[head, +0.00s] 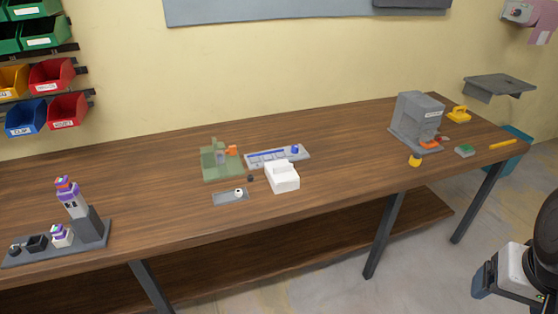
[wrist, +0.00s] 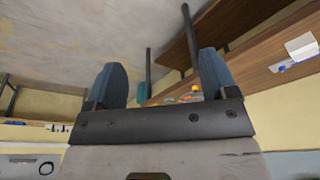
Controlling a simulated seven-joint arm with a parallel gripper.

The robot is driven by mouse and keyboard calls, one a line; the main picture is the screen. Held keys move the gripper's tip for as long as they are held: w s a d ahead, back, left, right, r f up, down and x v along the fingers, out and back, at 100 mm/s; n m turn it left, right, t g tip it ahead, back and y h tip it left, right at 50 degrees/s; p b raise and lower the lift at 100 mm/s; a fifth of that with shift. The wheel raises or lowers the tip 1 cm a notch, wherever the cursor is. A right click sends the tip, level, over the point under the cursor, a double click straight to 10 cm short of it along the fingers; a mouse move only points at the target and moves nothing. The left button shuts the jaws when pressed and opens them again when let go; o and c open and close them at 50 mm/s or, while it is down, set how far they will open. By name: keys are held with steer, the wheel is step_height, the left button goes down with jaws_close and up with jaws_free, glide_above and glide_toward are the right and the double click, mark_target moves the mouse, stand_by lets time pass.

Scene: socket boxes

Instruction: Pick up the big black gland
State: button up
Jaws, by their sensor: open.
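A small black round piece (head: 250,178), possibly the big black gland, lies on the wooden table (head: 340,160) left of a white box (head: 282,177). A small grey plate (head: 226,199) in front of it carries a small white and dark round part (head: 238,192). Another black piece (head: 14,250) sits on a dark grey stand (head: 92,226) at the left; I cannot tell which is the gland by size. My gripper (wrist: 162,82) is open and empty, its two blue fingers apart. In the head view it is at the lower right, off the table and far from these pieces.
A green fixture (head: 221,162) and a grey tray with blue parts (head: 262,160) stand behind the black piece. A grey machine (head: 418,120), yellow items and a green block (head: 464,151) stand at the right. The table between is clear. Coloured bins (head: 52,75) hang at left.

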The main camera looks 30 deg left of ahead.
steer(key=shift+c, duration=0.4)
steer(key=c, duration=0.4)
steer(key=shift+o, duration=0.2)
